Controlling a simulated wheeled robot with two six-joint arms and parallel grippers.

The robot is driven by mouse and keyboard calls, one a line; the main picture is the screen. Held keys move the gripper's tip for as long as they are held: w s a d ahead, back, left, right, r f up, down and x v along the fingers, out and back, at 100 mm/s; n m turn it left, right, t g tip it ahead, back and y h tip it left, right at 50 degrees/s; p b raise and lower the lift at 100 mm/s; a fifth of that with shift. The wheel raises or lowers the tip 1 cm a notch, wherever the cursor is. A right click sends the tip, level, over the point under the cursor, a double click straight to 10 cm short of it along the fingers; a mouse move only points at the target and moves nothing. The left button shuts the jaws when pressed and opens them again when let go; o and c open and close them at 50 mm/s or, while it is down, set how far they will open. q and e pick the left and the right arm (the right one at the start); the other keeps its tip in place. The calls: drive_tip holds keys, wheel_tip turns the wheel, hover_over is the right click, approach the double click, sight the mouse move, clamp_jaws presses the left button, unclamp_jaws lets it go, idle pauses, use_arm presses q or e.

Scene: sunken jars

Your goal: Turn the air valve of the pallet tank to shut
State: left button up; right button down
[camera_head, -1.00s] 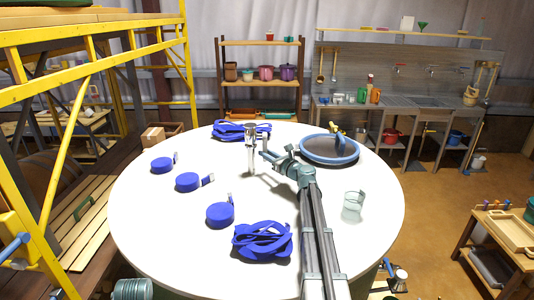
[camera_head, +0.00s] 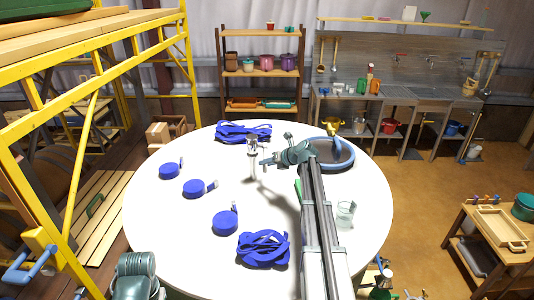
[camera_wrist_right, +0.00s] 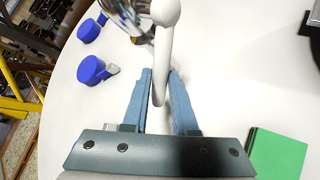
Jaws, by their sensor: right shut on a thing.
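A slim pale upright fitting with a metal head (camera_head: 252,148) stands near the middle of a round white top (camera_head: 170,230). I cannot tell for certain whether it is the air valve. My right gripper (camera_head: 266,163) is at its right side, reaching in from the front right. In the right wrist view, my right gripper's blue fingers (camera_wrist_right: 160,78) are shut on a white curved lever (camera_wrist_right: 162,50), with shiny metal behind it. The tank's body cannot be made out. My left gripper is not in view; only part of my left arm shows at the bottom left.
Blue strap reels (camera_head: 225,223) and bundled blue straps (camera_head: 263,249) lie on the white top. A glass (camera_head: 345,215) stands at right. A green block (camera_wrist_right: 276,153) lies near the gripper. Yellow scaffolding (camera_head: 190,60) stands left.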

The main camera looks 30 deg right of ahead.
sight(266, 157)
drive_tip(key=shift+s+a+r+m+g+y+p, duration=0.1)
drive_tip(key=shift+r+m+g+y+p, duration=0.3)
drive_tip(key=shift+r+p, duration=0.5)
drive_tip(key=shift+s+a+f+g, duration=0.1)
drive_tip(key=shift+f+g, duration=0.2)
drive_tip(key=shift+f, duration=0.05)
wheel_tip(266, 157, up, 2)
drive_tip(key=m+g+p, duration=0.1)
drive_tip(key=g+p, duration=0.1)
drive_tip(key=p, duration=0.2)
drive_tip(key=shift+r+y, duration=0.15)
drive_tip(key=shift+y, duration=0.25)
drive_tip(key=shift+s+a+r+g+p, duration=0.15)
drive_tip(key=shift+s+g+p, duration=0.15)
drive_tip(key=shift+g, duration=0.2)
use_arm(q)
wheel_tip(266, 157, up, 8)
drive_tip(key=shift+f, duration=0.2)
use_arm(e)
drive_tip(key=shift+y, duration=0.3)
drive_tip(key=c, duration=0.6)
unclamp_jaws()
drive_tip(key=shift+a, duration=0.1)
drive_tip(key=shift+c, duration=0.5)
